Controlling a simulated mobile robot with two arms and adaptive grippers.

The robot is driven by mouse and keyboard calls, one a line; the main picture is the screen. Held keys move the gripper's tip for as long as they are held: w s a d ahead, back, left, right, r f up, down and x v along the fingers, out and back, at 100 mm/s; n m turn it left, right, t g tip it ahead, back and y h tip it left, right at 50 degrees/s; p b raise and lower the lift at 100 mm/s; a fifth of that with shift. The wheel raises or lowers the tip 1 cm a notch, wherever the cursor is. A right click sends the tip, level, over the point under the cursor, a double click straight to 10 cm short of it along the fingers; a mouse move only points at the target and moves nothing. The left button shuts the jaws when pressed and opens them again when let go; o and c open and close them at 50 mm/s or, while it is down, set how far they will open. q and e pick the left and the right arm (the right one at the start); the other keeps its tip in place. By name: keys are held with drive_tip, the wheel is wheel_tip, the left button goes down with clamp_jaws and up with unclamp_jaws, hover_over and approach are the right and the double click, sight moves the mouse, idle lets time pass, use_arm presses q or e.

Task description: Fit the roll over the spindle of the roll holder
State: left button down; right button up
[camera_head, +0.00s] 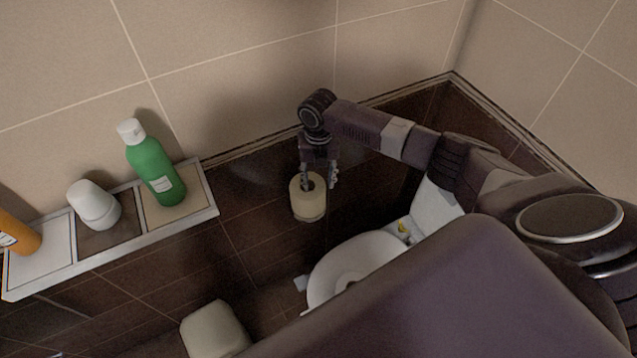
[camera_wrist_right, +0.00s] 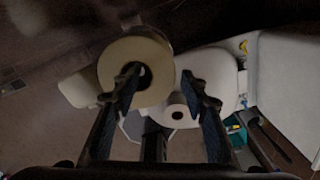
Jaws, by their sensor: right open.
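A cream roll (camera_head: 308,206) stands out against the dark lower wall, its core facing up toward the head camera. In the right wrist view the roll (camera_wrist_right: 107,68) shows its round end and dark core. My right gripper (camera_head: 320,181) is open at the roll; it also shows in the right wrist view (camera_wrist_right: 160,76). One finger overlaps the core and the other is beside the roll; I cannot tell whether either touches it. The spindle and holder are not clearly visible, so I cannot tell how the roll is supported. My left gripper is out of view.
A white toilet (camera_head: 325,272) is below the roll, with a smaller white roll (camera_wrist_right: 175,114) on or near it. A wall shelf (camera_head: 213,205) at left carries a green bottle (camera_head: 153,165), a white container (camera_head: 93,204) and an orange bottle (camera_head: 17,235).

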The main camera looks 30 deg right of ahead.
wheel_tip(320, 180, up, 10)
drive_tip(key=shift+r, duration=0.2)
drive_tip(key=shift+s+f, duration=0.1)
drive_tip(key=shift+s, duration=0.05)
idle(0.5)
